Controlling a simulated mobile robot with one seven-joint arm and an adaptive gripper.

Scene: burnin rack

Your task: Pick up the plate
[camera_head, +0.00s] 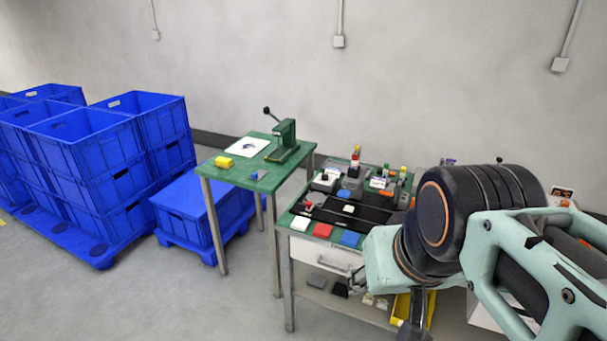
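A flat white plate-like piece (248,147) with a small dark mark or item on it lies on the small green table (230,176). Flat colored squares lie at the front edge of the second table (292,217): a red one (322,230), a blue one (350,238) and a white one (298,223). I cannot tell which of these is the plate. My gripper (414,328) hangs at the bottom, in front of the second table. It is partly cut off by the frame, and its fingers are not clear.
A green lever press (285,142) and a yellow block (223,162) stand on the small table. Stacked blue crates (95,165) fill the left. The second table holds several small devices and has a drawer (325,255). A yellow bin (402,308) sits below. Floor at front left is clear.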

